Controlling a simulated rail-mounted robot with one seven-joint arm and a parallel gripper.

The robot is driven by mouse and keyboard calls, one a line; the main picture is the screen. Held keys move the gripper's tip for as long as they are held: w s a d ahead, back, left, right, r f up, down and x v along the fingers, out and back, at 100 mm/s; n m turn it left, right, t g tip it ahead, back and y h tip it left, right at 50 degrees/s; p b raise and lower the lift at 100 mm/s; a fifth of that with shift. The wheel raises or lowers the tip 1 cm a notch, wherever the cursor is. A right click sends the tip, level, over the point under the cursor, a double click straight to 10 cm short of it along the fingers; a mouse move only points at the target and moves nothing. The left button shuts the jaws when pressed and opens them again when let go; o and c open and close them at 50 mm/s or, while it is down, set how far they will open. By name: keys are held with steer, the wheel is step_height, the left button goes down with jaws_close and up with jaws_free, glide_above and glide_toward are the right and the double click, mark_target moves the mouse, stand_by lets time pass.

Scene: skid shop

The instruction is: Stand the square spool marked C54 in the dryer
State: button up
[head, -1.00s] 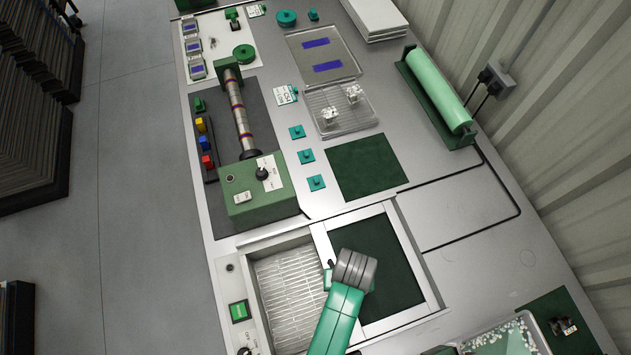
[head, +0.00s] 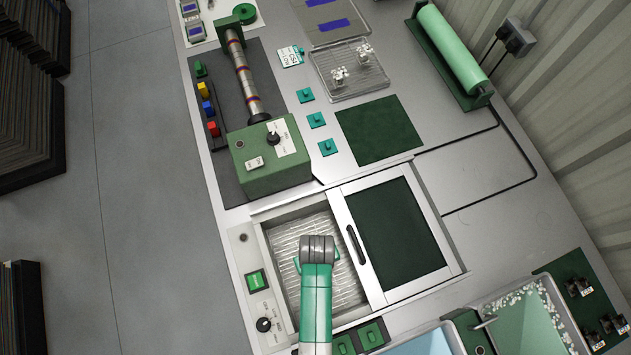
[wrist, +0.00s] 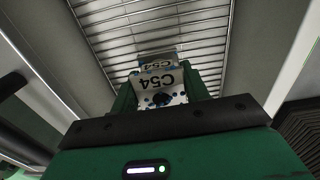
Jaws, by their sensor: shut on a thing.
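The square spool marked C54 (wrist: 160,84) is white with a black-lettered tag, and blue spots show near its base. In the wrist view my gripper (wrist: 165,95) is shut on it, with green fingers at both sides. The slatted floor of the dryer (wrist: 215,20) shows behind it. In the head view my gripper (head: 317,264) is above the dryer's open well (head: 285,228); my wrist hides the spool there. Whether the spool touches the slats I cannot tell. The dryer's dark-paned lid (head: 395,240) lies to the right of the opening.
The dryer's control strip has a green switch (head: 255,281) and a black knob (head: 264,325). A green winder box (head: 265,165) stands behind. Other tagged spools (head: 580,288) sit on a dark mat at right, beside a bead-filled tub (head: 545,300). A blue basin (head: 425,343) is nearer.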

steer(key=shift+f+b, duration=0.45)
steer(key=shift+f, duration=1.85)
steer(key=shift+f, duration=0.2)
steer(key=o, duration=0.9)
steer(key=shift+r, duration=0.1)
step_height(320, 180, up, 12)
steer(key=shift+r+p, duration=0.15)
steer(key=shift+p, duration=1.05)
